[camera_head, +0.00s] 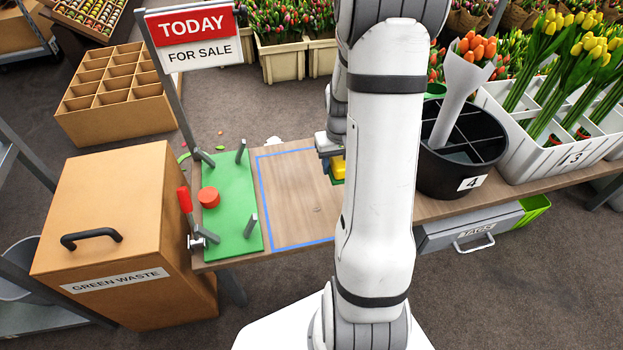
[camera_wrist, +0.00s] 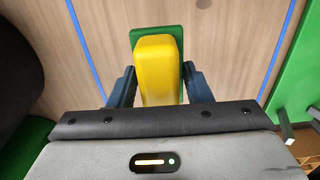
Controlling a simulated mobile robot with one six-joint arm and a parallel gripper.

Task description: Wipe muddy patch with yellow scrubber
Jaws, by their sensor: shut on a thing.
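My gripper (camera_wrist: 159,84) is shut on the yellow scrubber (camera_wrist: 157,62), one finger on each side of its yellow body. The scrubber has a green pad (camera_wrist: 172,34) beneath. In the head view the scrubber (camera_head: 339,168) is at the right of the blue-outlined wooden area (camera_head: 290,195), partly hidden by my arm. It is low over the wood; I cannot tell whether the pad touches it. No clear muddy patch shows. A small dark mark (camera_head: 317,210) lies on the wood, perhaps grain; my arm hides the area's right part.
A green board (camera_head: 232,215) with upright pegs, a red round piece (camera_head: 209,197) and a red-handled clamp (camera_head: 185,200) are left of the area. A sign post (camera_head: 170,90) rises behind it. A black divided bucket (camera_head: 440,180) stands right of my arm.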

